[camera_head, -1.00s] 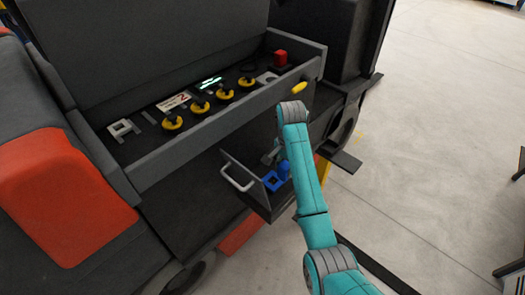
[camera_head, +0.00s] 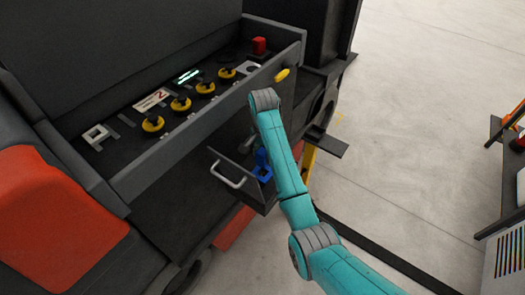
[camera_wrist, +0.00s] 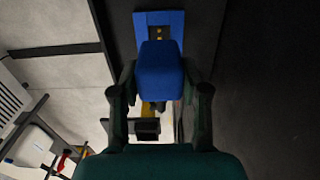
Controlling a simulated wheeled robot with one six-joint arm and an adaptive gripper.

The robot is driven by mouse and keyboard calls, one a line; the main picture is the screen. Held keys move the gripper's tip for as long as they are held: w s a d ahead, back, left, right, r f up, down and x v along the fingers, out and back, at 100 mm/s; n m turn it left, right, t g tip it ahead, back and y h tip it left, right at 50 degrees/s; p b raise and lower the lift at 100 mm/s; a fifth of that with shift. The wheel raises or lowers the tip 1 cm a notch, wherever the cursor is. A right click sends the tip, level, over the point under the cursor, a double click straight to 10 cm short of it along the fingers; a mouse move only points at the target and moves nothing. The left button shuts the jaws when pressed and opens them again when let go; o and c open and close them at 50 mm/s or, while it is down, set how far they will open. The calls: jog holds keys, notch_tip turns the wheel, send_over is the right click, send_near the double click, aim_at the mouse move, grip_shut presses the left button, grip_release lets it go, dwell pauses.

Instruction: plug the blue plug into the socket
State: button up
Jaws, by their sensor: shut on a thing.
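The blue plug (camera_wrist: 160,72) is a rounded blue block held between the two fingers of my gripper (camera_wrist: 159,80) in the wrist view. Just beyond it, at the top of that view, is the blue socket plate (camera_wrist: 173,20) with small gold contacts. The plug overlaps the plate's lower part in the picture; I cannot tell whether they touch.
Open floor (camera_head: 415,120) lies to the right.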

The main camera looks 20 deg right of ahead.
aim_at(263, 163)
jog(key=shift+f, duration=2.1)
jog(key=shift+f, duration=0.6)
dwell(0.7)
jog(key=o, duration=1.2)
jog(key=shift+c, duration=0.2)
